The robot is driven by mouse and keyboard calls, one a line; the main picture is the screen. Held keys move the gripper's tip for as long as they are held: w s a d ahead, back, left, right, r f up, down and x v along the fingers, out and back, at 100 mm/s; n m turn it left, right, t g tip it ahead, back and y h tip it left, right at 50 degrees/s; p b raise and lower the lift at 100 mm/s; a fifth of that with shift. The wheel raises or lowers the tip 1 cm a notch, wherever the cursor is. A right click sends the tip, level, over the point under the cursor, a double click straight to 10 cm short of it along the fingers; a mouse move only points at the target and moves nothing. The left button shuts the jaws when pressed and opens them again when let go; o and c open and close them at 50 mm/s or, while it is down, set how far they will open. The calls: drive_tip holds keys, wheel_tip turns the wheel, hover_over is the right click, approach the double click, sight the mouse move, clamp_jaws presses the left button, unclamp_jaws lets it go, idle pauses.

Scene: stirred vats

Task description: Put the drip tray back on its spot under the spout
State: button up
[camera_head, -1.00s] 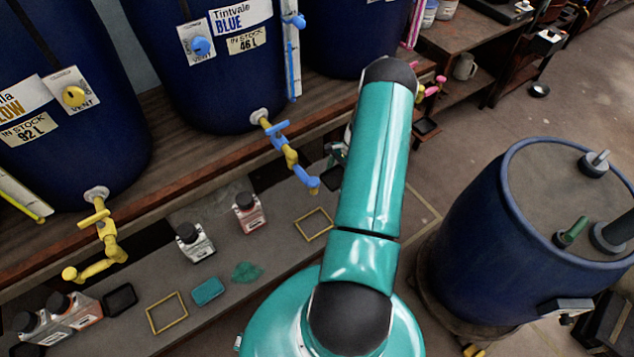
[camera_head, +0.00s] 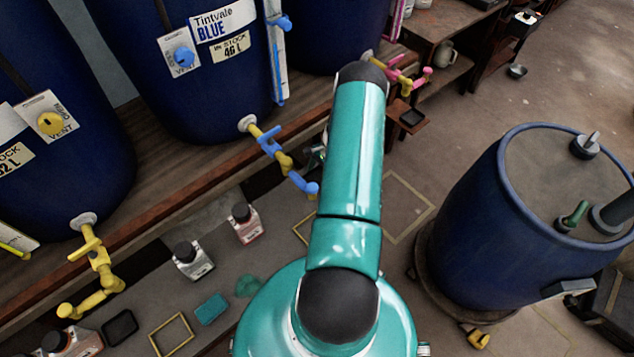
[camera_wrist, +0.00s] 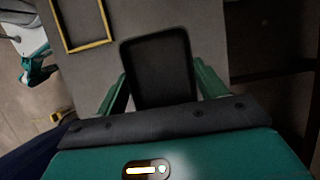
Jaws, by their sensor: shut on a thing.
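My gripper (camera_wrist: 162,80) is shut on the black drip tray (camera_wrist: 158,68), whose dark shallow face lies between the two green fingers in the wrist view. A yellow outlined spot (camera_wrist: 92,45) lies to the upper left of the tray there, apart from it, and is empty where it shows. In the head view my arm hides the tray and most of my gripper. The blue spout (camera_head: 296,178) hangs from the blue vat just left of my arm. A yellow outline (camera_head: 298,229) below it is partly covered by my arm.
Another outline (camera_head: 172,334) and a black tray (camera_head: 120,327) lie near the yellow spout (camera_head: 95,280). Bottles (camera_head: 192,260), (camera_head: 244,222) and a teal sponge (camera_head: 211,309) stand or lie on the ledge.

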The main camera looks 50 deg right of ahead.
sight(319, 182)
drive_tip(key=shift+w+a+f, duration=0.1)
drive_tip(key=shift+w+f, duration=0.1)
drive_tip(key=shift+f, duration=2.35)
drive_tip(key=shift+f, duration=0.15)
drive_tip(key=o, duration=1)
drive_tip(key=v, duration=1.2)
